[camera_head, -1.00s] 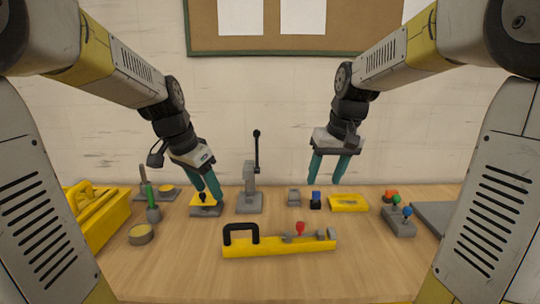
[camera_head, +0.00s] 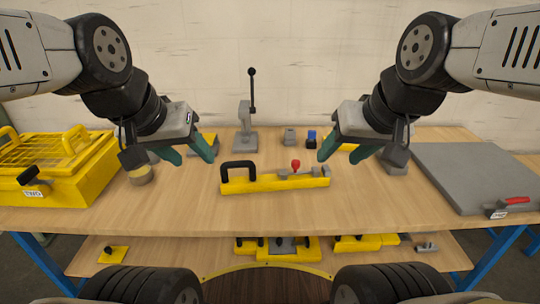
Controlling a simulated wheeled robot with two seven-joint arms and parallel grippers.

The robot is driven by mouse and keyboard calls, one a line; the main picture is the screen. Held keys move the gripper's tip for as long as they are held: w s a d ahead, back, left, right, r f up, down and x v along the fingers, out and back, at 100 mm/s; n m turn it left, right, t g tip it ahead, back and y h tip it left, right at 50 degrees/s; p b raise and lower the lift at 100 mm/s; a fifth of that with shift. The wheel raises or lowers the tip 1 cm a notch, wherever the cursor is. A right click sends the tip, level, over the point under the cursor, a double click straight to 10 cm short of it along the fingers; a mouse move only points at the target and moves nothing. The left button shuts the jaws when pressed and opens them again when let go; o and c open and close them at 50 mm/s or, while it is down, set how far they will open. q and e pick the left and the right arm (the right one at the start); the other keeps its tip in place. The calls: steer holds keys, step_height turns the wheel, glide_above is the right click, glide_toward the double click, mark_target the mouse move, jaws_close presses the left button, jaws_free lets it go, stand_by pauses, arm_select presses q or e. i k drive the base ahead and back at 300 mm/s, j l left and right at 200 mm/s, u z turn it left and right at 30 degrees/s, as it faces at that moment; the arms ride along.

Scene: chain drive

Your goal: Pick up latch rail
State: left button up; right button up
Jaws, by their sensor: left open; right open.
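The latch rail seems to be the long yellow bar (camera_head: 270,183) lying on the workbench in the middle, with a black handle (camera_head: 238,170) at its left end and a red knob (camera_head: 295,164) and grey latch parts toward its right end. My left gripper (camera_head: 192,154) is open and empty, above the bench to the left of the bar. My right gripper (camera_head: 343,153) is open and empty, just right of and beyond the bar's right end. Neither gripper touches the bar.
A yellow caged box (camera_head: 62,172) stands at the left, and a large grey plate (camera_head: 475,172) lies at the right. A grey lever press (camera_head: 245,130) stands behind the bar. Yellow parts (camera_head: 280,248) lie on a lower shelf. The bench front is clear.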

mark_target(253, 182)
steer(key=i+l+u, duration=0.1)
steer(key=l+u, duration=0.3)
steer(key=i+l+u, duration=0.1)
steer(key=l+u, duration=0.65)
